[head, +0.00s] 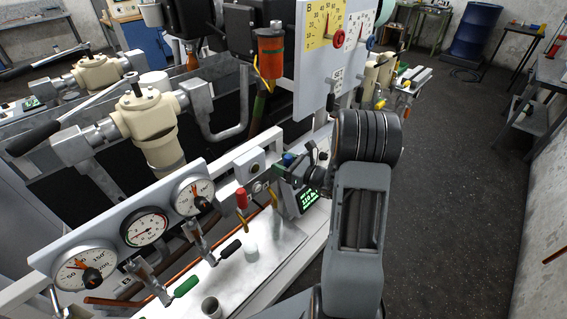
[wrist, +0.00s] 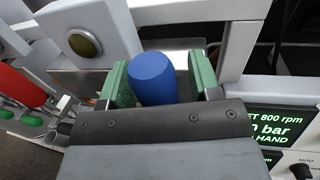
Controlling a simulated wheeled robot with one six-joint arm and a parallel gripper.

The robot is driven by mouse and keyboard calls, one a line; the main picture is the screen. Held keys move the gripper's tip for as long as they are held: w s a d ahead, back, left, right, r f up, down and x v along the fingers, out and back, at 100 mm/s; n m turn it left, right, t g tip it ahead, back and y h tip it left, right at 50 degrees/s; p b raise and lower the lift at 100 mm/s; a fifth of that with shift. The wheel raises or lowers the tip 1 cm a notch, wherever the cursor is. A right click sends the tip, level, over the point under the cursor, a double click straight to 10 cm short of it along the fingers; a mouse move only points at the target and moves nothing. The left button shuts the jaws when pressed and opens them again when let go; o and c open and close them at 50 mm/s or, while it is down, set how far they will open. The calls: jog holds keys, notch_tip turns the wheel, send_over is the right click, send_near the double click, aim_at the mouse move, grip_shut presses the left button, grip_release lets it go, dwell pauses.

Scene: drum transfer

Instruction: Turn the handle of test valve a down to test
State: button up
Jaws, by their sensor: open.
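A blue handle grip (wrist: 153,80) stands between the two green-padded jaws of my gripper (wrist: 163,72) in the wrist view. The jaws are open, one on each side of the grip; a small gap shows on the right. In the head view my gripper (head: 292,172) is at the panel's right end, with the blue grip (head: 288,158) showing small at its tip. The stem below the grip is hidden by my gripper. I cannot read a label naming test valve a or a test position.
A red handle (head: 241,198), a black handle (head: 230,248) and a green handle (head: 185,287) stick out left of my gripper. Gauges (head: 145,226) line the panel. A lit display (head: 309,199) sits close below my gripper. The floor (head: 450,170) at right is clear.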

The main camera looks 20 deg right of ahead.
grip_shut()
dwell(0.5)
jog(key=shift+d, duration=0.2)
